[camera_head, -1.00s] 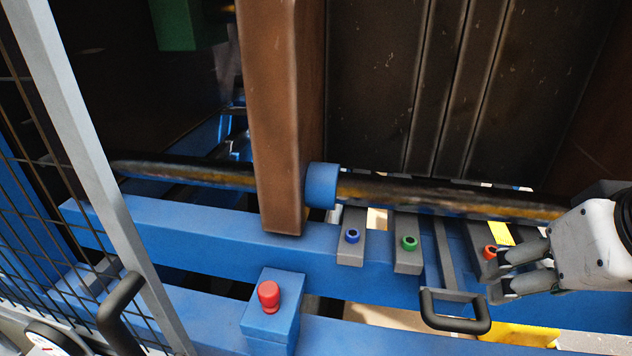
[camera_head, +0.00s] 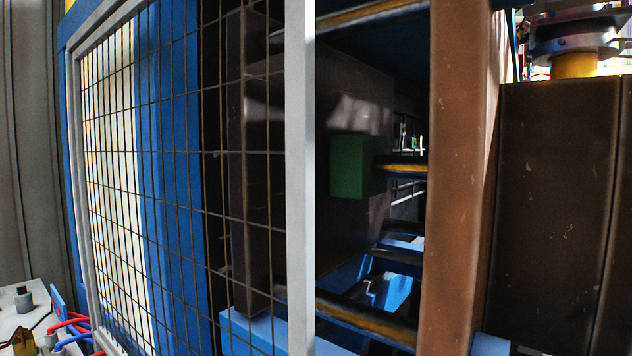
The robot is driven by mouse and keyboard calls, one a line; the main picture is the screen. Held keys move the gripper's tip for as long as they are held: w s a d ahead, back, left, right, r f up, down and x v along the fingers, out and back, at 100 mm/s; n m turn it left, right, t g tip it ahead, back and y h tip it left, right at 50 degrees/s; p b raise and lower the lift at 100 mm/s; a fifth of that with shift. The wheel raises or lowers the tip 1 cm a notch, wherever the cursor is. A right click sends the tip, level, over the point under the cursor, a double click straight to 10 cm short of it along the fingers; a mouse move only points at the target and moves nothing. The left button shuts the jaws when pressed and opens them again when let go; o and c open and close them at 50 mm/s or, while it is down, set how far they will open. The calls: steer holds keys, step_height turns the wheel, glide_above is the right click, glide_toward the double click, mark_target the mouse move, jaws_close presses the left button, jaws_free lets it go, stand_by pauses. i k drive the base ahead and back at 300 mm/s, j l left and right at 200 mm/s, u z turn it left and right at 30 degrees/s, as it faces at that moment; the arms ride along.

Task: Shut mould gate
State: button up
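The mould gate (camera_head: 300,180) is a wire mesh panel in a light grey frame, on the left half of the head view. Its right frame post stands upright in front of the machine's dark interior. An open gap lies between that post and the brown upright plate (camera_head: 455,180). Through the gap I see a green block (camera_head: 357,167) and dark, worn bars. The gate's black handle is outside this view. My gripper is not in view.
Blue machine framework (camera_head: 180,170) stands behind the mesh. A grey surface with red and blue hoses (camera_head: 72,330) is at the lower left. Dark panels (camera_head: 555,210) fill the right side, with a metal fitting (camera_head: 575,40) above them.

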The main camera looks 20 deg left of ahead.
mark_target(299, 70)
steer(key=u, duration=1.7)
steer(key=j+z, duration=0.2)
steer(key=z, duration=0.15)
